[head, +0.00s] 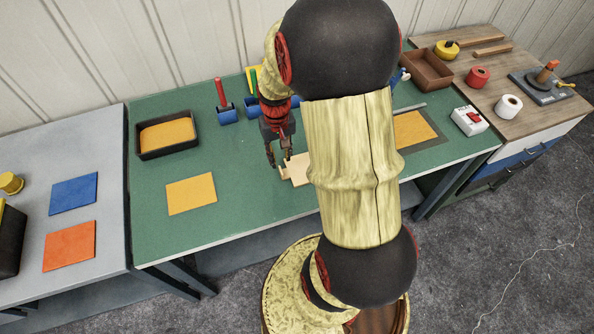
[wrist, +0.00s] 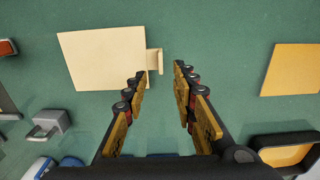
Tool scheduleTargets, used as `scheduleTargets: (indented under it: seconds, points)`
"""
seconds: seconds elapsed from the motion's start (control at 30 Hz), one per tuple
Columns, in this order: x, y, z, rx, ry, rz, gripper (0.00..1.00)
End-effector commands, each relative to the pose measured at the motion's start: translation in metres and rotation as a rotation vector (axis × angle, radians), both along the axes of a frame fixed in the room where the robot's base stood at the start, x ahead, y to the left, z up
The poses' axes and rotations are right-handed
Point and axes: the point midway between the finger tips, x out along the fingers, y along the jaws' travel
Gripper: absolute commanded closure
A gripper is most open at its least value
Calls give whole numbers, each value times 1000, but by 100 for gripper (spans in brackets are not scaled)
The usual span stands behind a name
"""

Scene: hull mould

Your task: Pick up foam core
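A pale cream board, seemingly the foam core, lies on the green table; its visible part (head: 299,169) is partly hidden behind my arm in the head view. In the wrist view the whole flat board (wrist: 105,62) shows, with a small raised tab (wrist: 154,61) on its right edge. My gripper (head: 279,161) points down over the tab end of the board. In the wrist view its fingers (wrist: 160,72) are apart, with the tab just beyond the tips, lined up with the gap. Nothing is held. I cannot tell whether a finger touches the tab.
A yellow-orange sheet (head: 191,194) lies left of the board. A black tray (head: 142,142) with yellow-orange contents stands behind it. Blue-based tools (head: 228,115) stand at the back of the table. A framed orange panel (head: 430,144) lies right of my arm. Green table around the board is clear.

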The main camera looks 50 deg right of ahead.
Motion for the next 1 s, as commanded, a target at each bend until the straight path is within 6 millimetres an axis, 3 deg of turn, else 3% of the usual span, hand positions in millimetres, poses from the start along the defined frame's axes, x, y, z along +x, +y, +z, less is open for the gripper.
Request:
scheduleTargets:
  seconds: [0.6, 0.83, 1.0]
  points:
    - [3, 1, -68, 1, 1, 1, 73]
    - [3, 1, -68, 0, 0, 1, 73]
    - [3, 1, -68, 0, 0, 1, 82]
